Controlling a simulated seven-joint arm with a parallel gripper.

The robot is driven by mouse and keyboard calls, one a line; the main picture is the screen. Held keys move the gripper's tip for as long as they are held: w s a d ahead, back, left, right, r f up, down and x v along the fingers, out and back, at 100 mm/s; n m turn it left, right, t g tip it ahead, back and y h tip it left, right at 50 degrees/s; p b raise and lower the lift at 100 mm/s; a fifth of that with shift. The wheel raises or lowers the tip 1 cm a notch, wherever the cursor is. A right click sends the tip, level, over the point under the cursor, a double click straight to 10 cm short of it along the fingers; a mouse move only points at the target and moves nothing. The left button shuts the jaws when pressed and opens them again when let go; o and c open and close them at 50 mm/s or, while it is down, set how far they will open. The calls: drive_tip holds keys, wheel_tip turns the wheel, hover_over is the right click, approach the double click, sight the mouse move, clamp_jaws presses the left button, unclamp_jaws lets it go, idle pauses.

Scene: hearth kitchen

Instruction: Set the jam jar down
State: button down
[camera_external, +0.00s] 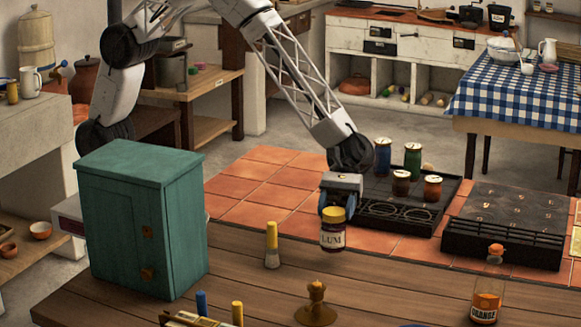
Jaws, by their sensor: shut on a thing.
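The jam jar (333,236) has a yellow lid, a dark body and a pale label reading "LUM". It hangs upright below my gripper (338,203), which is shut on it around the lid end. The jar is over the front part of the counter, near where the terracotta tiles (262,185) meet the wooden top (250,290). I cannot tell whether its base touches the surface. The fingers are partly hidden behind the lid.
A black tray (392,222) with several jars stands behind my gripper. A dark slotted rack (507,225) is at right. A yellow-topped brush (272,245), brass stand (317,303) and orange jar (487,302) are nearby. A teal cabinet (143,220) is at left.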

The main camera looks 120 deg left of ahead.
drive_tip(key=shift+f, duration=1.45)
drive_tip(key=shift+f, duration=0.15)
drive_tip(key=shift+c, duration=1.7)
unclamp_jaws()
drive_tip(key=shift+v, duration=0.9)
drive_tip(key=v, duration=1)
drive_tip(key=shift+r, duration=0.25)
